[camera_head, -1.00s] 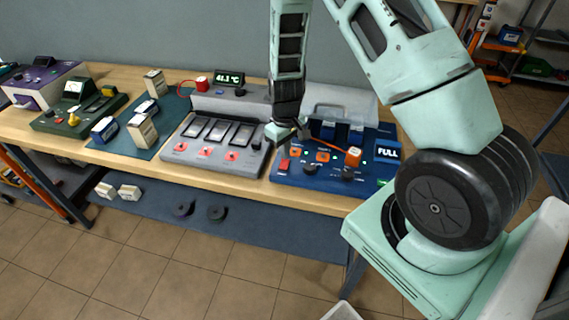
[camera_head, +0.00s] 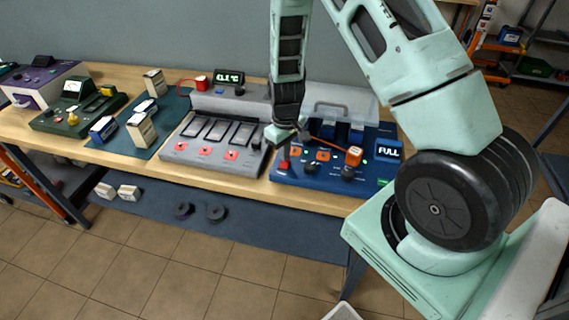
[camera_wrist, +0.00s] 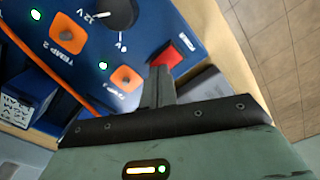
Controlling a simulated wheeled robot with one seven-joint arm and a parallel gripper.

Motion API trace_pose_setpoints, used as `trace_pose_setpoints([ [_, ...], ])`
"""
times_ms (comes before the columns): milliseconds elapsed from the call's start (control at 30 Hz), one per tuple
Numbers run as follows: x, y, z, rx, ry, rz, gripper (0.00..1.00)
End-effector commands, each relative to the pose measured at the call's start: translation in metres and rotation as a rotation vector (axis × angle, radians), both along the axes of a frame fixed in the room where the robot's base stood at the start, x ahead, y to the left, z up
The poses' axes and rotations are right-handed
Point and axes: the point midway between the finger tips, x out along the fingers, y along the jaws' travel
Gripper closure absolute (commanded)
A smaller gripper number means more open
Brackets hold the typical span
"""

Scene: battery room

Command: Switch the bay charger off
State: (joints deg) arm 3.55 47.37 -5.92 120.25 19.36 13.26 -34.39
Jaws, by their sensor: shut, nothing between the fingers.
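My gripper (camera_head: 285,151) is shut and empty, pointing down at the switch. Its dark fingers (camera_wrist: 162,76) end right at the switch's near edge; I cannot tell whether they touch. Green lights (camera_wrist: 36,15) on the panel are lit. The fingers hide part of the switch.
The panel also carries orange-framed sockets (camera_wrist: 126,79), a black knob (camera_wrist: 112,12) and an orange cable (camera_wrist: 75,93). A grey charger (camera_head: 215,165) stands close on the left. The bench's front edge (camera_head: 225,184) lies just before the chargers.

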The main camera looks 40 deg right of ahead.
Motion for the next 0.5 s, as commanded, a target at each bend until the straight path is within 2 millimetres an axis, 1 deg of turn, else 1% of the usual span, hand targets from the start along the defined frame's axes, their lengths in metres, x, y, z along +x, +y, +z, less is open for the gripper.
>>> trace_pose_setpoints([
  [500, 0.0000, 0.0000, -0.0077, 0.000, 0.000, 0.000, 1.00],
])
